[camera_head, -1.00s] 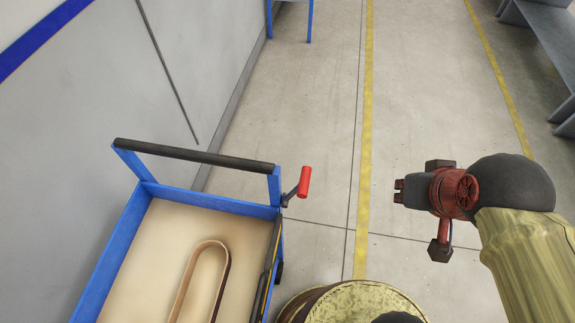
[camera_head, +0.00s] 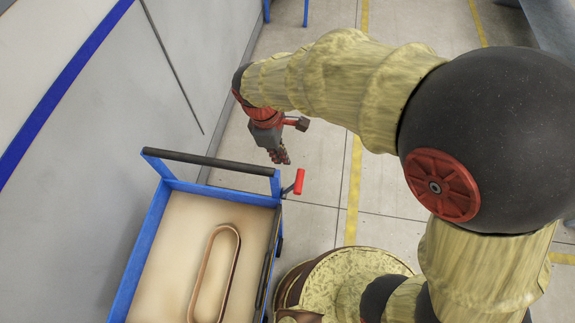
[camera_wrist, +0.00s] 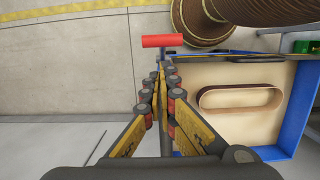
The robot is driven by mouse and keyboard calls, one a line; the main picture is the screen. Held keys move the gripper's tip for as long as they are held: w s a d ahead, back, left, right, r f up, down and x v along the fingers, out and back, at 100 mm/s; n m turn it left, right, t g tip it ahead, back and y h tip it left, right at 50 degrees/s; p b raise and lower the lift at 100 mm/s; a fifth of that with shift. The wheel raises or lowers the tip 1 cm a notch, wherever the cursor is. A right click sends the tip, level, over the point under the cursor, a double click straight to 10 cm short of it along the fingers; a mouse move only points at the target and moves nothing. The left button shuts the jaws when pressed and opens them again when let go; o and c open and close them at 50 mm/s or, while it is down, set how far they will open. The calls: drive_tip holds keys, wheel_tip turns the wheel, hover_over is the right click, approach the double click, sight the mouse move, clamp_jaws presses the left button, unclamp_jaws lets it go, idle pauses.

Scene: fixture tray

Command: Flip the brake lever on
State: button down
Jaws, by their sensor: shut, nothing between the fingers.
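The brake lever has a red handle (camera_head: 299,181) and sits at the corner of a blue cart (camera_head: 190,188), beside the post of its dark push bar. In the head view the handle stands up at a tilt. In the wrist view the red handle (camera_wrist: 163,41) lies crosswise just beyond my fingertips. My gripper (camera_head: 280,157) is above and a little left of the handle in the head view, pointing down. Its fingers (camera_wrist: 161,72) are closed together with nothing between them. I cannot tell whether they touch the lever; the lever's lower part is hidden in the wrist view.
The cart's beige tray holds a brown oval loop (camera_head: 236,236). A grey wall (camera_head: 70,190) stands left of the cart. My own base is close at the cart's right. The floor (camera_head: 318,212) right of the lever is clear, with a yellow line.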

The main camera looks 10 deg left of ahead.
drive_tip(key=shift+f, duration=0.1)
wheel_tip(320, 180, down, 10)
drive_tip(key=d+b, duration=0.1)
drive_tip(key=shift+d, duration=0.35)
idle(0.3)
drive_tip(key=shift+s, duration=0.1)
